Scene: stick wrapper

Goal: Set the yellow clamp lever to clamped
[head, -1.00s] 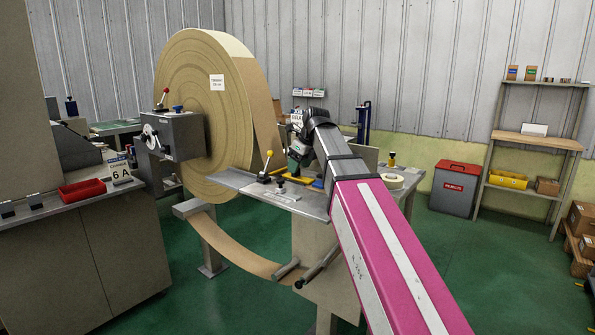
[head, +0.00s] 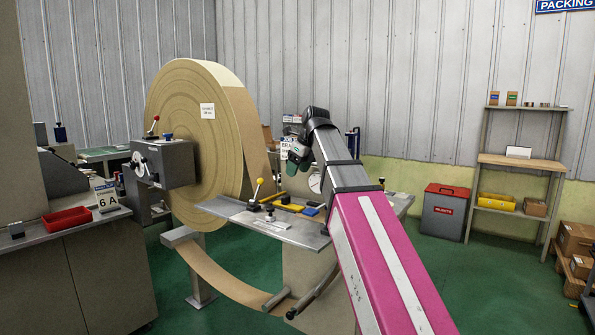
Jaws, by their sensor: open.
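A yellow bar (head: 290,207) lies on the table near the lever's base.
A large tan paper roll (head: 180,130) stands behind and left of the table. A tan web (head: 225,280) loops below. A grey rejects bin (head: 443,212) and shelves (head: 520,160) stand right.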

